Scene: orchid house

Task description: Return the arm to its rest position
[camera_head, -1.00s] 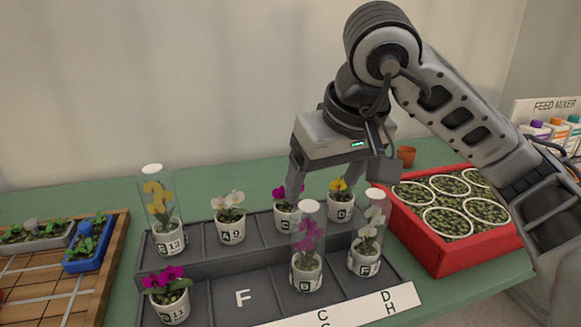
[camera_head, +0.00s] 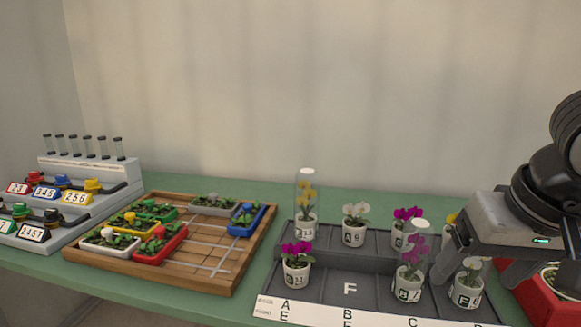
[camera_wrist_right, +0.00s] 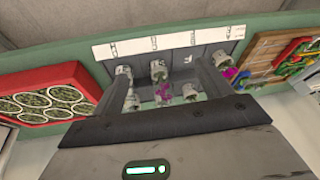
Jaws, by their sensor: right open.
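My right gripper (camera_head: 474,268) is at the right edge of the head view, open, its jaws empty. It appears over the right end of the grey stepped tray (camera_head: 330,312) and partly hides a yellow orchid (camera_head: 451,222) and a white orchid (camera_head: 467,285). In the right wrist view, both fingers of the gripper (camera_wrist_right: 163,82) stand apart, with the pots showing between and beside them. Other potted orchids stand upright in the tray: a yellow one under a clear cover (camera_head: 305,208), a white one (camera_head: 354,224), and purple ones (camera_head: 296,265). My left gripper is out of view.
A wooden grid board (camera_head: 215,278) with coloured planter trays lies left of the orchid tray. A rack with tubes and numbered plates (camera_head: 75,192) stands at far left. A red crate (camera_head: 545,305) is at far right. Green table (camera_head: 240,185) shows behind the board.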

